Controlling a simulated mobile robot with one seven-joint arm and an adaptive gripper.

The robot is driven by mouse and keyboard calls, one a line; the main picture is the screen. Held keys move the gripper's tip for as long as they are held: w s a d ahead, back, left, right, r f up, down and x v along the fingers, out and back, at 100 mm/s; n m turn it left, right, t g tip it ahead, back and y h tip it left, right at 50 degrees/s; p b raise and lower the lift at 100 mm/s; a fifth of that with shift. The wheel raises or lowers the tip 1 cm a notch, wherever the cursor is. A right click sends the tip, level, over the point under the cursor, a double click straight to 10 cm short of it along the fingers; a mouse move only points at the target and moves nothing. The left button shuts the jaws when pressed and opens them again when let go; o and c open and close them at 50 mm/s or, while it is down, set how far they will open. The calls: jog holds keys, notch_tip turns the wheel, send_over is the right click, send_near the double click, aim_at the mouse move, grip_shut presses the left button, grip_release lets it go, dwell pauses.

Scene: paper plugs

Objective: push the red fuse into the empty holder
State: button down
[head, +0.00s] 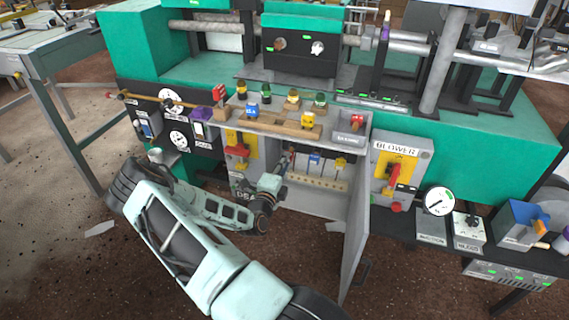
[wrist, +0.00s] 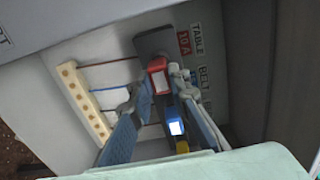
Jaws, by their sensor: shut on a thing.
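The red fuse (wrist: 158,78) is at the tips of my gripper (wrist: 155,88) in the wrist view, with one finger on each side, and the jaws are shut on it. It lies over the dark holder strip (wrist: 152,42), beside the red "TABLE 10 A" label (wrist: 184,43). I cannot tell how deep it sits or whether it touches the holder. A blue fuse (wrist: 175,126) and a yellow fuse (wrist: 182,147) follow in the same row. In the head view my gripper (head: 286,166) reaches into the open grey cabinet and mostly hides the red fuse.
The cabinet door (head: 355,235) stands open to the right of my arm. A beige strip with several holes (head: 318,182) lies below the fuse row, and thin wires run beside it. A wooden rack with coloured plugs (head: 285,127) stands on top. A blower switch (head: 398,170) is to the right.

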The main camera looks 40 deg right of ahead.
jog(key=shift+x, duration=0.75)
jog(key=c, duration=1.7)
grip_release()
jog(key=shift+c, duration=0.2)
jog(key=p+v, duration=0.2)
jog(key=v, duration=0.3)
jog(key=shift+s+a, duration=0.15)
jog(key=shift+a, duration=0.1)
